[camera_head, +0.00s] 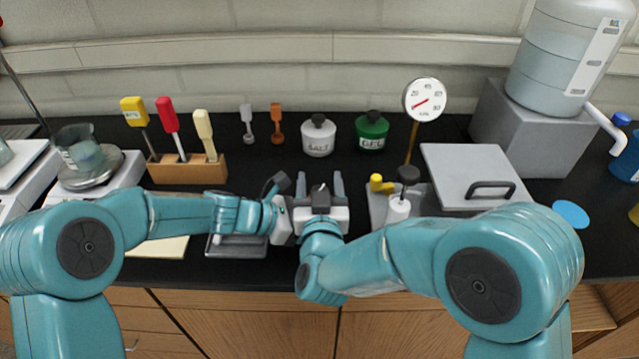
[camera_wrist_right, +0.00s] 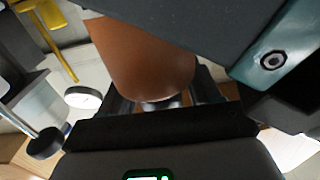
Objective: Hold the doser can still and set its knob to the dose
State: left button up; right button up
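A brown, rounded body, likely the doser can (camera_wrist_right: 145,60), shows large and close in the right wrist view. A small grey piece, perhaps its knob (camera_wrist_right: 164,103), sits at its lower edge in that view. I cannot make the can out in the head view, where my grippers cover that place. My right gripper (camera_head: 319,184) has its two fingers apart, and in the right wrist view they stand either side of the grey piece.
A grey plate (camera_head: 238,246) lies below my left gripper. Salt (camera_head: 318,140) and gel (camera_head: 371,133) jars stand behind.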

jog(key=s, duration=1.2)
jog(key=shift+d, duration=0.15)
jog(key=w, duration=1)
jog(key=shift+r, duration=0.15)
jog(key=shift+s, duration=0.1)
